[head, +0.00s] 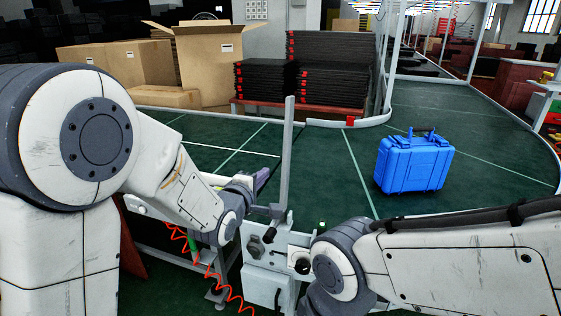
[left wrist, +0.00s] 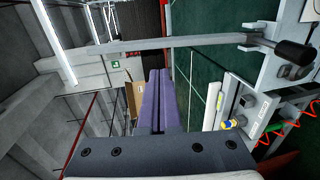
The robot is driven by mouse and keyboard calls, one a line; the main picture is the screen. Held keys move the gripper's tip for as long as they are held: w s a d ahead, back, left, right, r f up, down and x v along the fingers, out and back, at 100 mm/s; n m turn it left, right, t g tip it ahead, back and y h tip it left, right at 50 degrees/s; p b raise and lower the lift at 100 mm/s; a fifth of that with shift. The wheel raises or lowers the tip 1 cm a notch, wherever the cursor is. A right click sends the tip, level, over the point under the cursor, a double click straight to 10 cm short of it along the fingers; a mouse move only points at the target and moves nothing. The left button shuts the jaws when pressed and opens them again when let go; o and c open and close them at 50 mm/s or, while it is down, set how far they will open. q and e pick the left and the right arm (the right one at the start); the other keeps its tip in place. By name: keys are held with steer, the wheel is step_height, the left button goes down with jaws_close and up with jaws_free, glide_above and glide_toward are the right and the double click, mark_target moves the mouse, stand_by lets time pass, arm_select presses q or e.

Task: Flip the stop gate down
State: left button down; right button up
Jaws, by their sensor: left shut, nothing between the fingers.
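The stop gate (head: 287,150) is a grey bar standing upright at the near edge of the conveyor, above a white control post. In the left wrist view, which is turned sideways, the gate (left wrist: 205,42) crosses the top of the picture, with a black-ended pivot or handle at its right end. My left gripper (head: 262,180) is just left of the bar's lower part. Its purple fingers (left wrist: 158,75) are shut and empty, with their tips close to the bar; I cannot tell if they touch. My right forearm shows, but its gripper is not visible.
A blue case (head: 413,163) stands on the green conveyor (head: 345,180), right of the gate. A control box with a dark knob (head: 300,262) is below the gate. An orange coiled cable (head: 210,275) hangs left of it. Cardboard boxes (head: 207,65) and stacked black trays (head: 330,75) stand behind.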

mark_target(284, 156)
arm_select(q)
steer(key=p+x, duration=0.3)
steer(key=x, duration=1.1)
